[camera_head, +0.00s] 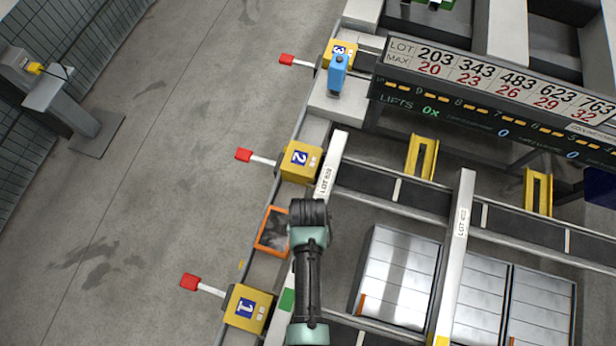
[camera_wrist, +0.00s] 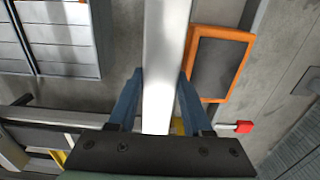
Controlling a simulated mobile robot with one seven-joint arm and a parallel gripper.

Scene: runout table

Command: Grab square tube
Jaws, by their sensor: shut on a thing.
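The square tube (camera_wrist: 166,40) is a long pale bar that runs up through the wrist view between my fingers. My gripper (camera_wrist: 160,76) is shut on it, with one blue finger against each side. In the head view the tube (camera_head: 331,165), with a "LOT" label, runs down past my arm, which hides its middle. My fingers are hidden in the head view under my wrist. A second labelled square tube (camera_head: 459,235) lies to the right, roughly parallel.
Yellow numbered blocks 1 (camera_head: 249,308), 2 (camera_head: 300,162) and 3 (camera_head: 341,50) with red-tipped levers line the table's left edge. An orange-framed panel (camera_head: 265,232) lies beside my wrist. A lot sign (camera_head: 500,80) stands at upper right. Open floor is at left.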

